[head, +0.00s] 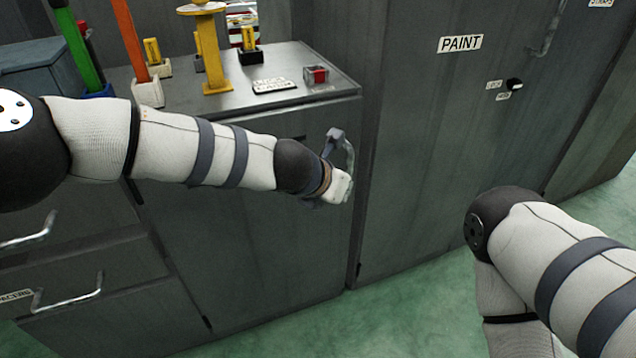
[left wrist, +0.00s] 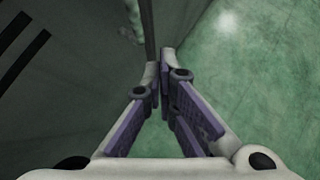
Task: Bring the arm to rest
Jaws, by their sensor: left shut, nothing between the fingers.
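My left arm reaches in from the left in the head view, across the front of the grey cabinet (head: 250,240). Its gripper (head: 340,187) is by the cabinet door's right edge, seen small and partly hidden by the wrist. In the left wrist view the fingers (left wrist: 160,75) are together and empty. A curved grey piece shows just above the gripper in the head view; I cannot tell whether it is a door handle. My right arm enters from the right, bent downward, and its gripper is outside the frame.
The cabinet top (head: 330,92) holds a red button box (head: 316,75), a yellow stand (head: 211,50) and several tools in holders. A tall cabinet labelled PAINT (head: 460,43) stands to the right. Drawers with bar handles (head: 68,300) are at lower left. Green floor (head: 400,295) is clear in front.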

